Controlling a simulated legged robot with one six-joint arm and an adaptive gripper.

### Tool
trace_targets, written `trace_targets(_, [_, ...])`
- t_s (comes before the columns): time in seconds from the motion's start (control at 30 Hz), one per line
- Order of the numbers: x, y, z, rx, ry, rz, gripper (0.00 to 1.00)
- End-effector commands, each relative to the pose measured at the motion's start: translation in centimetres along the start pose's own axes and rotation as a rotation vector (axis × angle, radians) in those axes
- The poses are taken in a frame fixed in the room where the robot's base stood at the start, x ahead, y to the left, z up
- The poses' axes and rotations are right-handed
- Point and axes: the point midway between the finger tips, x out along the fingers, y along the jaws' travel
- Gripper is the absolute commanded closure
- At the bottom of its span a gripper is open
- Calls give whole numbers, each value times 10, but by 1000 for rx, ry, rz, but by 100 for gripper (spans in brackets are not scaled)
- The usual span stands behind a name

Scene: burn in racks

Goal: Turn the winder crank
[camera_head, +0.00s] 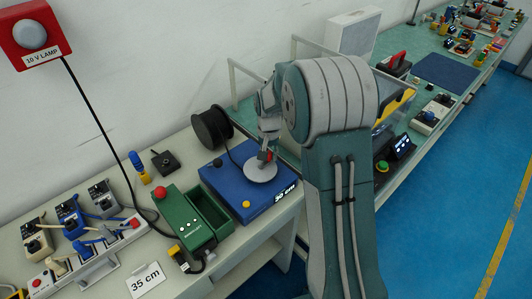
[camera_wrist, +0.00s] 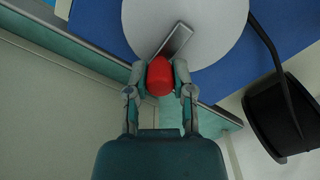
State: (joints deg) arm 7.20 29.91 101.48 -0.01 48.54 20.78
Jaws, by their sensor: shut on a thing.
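In the wrist view the disc (camera_wrist: 213,25) carries a grey crank arm (camera_wrist: 177,40) that ends in a red knob (camera_wrist: 160,76). My gripper (camera_wrist: 160,80) is shut on the red knob, one finger on each side. In the head view my gripper (camera_head: 267,150) is over the disc, and my arm partly hides the box's right side.
A black cable spool (camera_head: 211,127) stands behind the winder. A green box (camera_head: 181,222) with a red button is to its left, near a "35 cm" card (camera_head: 146,280). A red lamp (camera_head: 36,34) hangs on the wall. Another bench (camera_head: 440,75) holds several devices.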

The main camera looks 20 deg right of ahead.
Motion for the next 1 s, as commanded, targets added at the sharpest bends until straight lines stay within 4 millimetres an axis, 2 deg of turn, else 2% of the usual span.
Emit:
trace_targets(0.5, [2, 10, 14, 429, -7, 3, 100])
trace_targets(1.0, [2, 12, 20, 586, -7, 3, 100])
